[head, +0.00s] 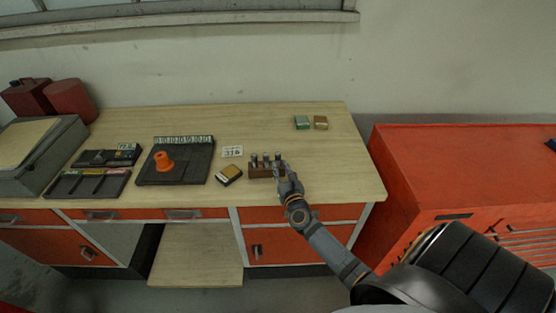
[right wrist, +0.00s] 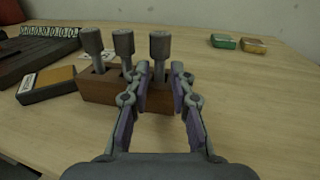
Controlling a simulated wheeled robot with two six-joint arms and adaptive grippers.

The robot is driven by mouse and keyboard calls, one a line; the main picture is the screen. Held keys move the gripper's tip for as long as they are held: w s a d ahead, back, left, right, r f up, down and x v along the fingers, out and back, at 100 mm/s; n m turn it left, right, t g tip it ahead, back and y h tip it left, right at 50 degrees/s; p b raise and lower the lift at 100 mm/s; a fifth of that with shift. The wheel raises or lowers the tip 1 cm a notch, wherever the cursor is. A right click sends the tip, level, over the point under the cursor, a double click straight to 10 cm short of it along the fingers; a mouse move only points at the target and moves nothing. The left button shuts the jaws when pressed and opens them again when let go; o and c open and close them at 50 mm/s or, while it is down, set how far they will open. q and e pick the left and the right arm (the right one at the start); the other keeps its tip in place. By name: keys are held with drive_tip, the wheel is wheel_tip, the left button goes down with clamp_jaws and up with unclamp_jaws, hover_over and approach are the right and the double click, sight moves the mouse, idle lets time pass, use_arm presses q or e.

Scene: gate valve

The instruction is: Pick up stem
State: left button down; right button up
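Three grey metal stems with thick round heads stand upright in a brown wooden block. The right-hand stem (right wrist: 160,46) is nearest my right gripper, the middle stem (right wrist: 124,44) is beside it, and the left stem (right wrist: 92,42) is farther left. The wooden block (right wrist: 98,90) also shows in the head view (head: 260,172), near the table's front. My right gripper (right wrist: 160,74) is open, with one finger on each side of the right-hand stem's lower part in the picture. Whether the fingers touch it I cannot tell. In the head view the gripper (head: 285,172) partly hides the block's right end. My left gripper is out of view.
Left of the block lie a yellow-topped dark box (head: 229,174) and a card marked 316 (head: 232,151). A dark tray (head: 175,172) holds an orange cone (head: 164,161). Green (head: 302,122) and brown (head: 321,122) small boxes sit at the back right. The wooden tabletop (head: 345,170) is clear at right.

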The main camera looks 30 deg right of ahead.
sight(278, 163)
drive_tip(key=x, duration=0.3)
drive_tip(key=shift+w+d+f, duration=0.1)
drive_tip(key=shift+w+f, duration=0.1)
drive_tip(key=shift+w, duration=0.2)
drive_tip(key=shift+s+r, duration=0.1)
drive_tip(key=shift+s, duration=0.1)
drive_tip(key=shift+c, duration=0.8)
clamp_jaws()
